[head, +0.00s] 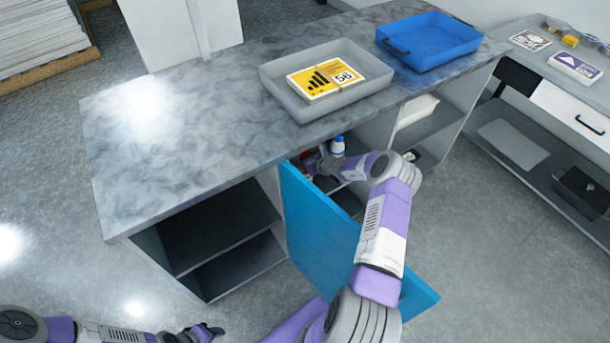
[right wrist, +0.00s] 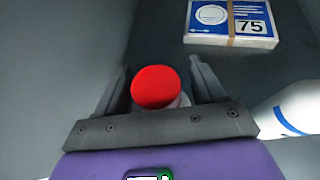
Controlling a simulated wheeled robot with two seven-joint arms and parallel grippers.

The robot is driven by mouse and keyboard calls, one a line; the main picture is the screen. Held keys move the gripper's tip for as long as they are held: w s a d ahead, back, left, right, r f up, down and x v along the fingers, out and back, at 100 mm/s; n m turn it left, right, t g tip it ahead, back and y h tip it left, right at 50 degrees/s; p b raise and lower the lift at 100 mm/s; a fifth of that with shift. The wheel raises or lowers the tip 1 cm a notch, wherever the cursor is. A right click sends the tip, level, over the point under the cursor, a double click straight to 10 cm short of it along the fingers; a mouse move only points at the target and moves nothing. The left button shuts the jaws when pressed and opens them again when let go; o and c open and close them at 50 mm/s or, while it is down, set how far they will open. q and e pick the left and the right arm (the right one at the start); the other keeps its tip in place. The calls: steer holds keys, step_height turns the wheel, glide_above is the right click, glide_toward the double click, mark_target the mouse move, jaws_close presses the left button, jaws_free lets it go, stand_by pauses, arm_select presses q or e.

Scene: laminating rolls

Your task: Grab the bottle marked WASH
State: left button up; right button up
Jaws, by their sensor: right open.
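A bottle with a red cap (right wrist: 157,87) stands between the open fingers of my right gripper (right wrist: 159,68), seen from above in the right wrist view. The fingers are on both sides of it, and I cannot tell whether they touch it. A white bottle with a blue band (right wrist: 292,108) is to the right of the gripper. In the head view a blue-capped white bottle (head: 337,148) stands in the cabinet beside my right gripper (head: 312,166). No WASH marking is readable on either bottle. My left gripper (head: 206,332) is at the bottom left, away from the cabinet, its fingers unclear.
A blue cabinet door (head: 310,225) stands open beside my right arm. A blue-and-white pack marked 75 (right wrist: 230,22) lies deeper in the compartment. The marble counter (head: 180,130) above holds a grey tray (head: 280,98) and a blue tray (head: 440,58).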

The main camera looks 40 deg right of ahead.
jaws_close()
stand_by(0.3)
steer(key=shift+r, duration=0.15)
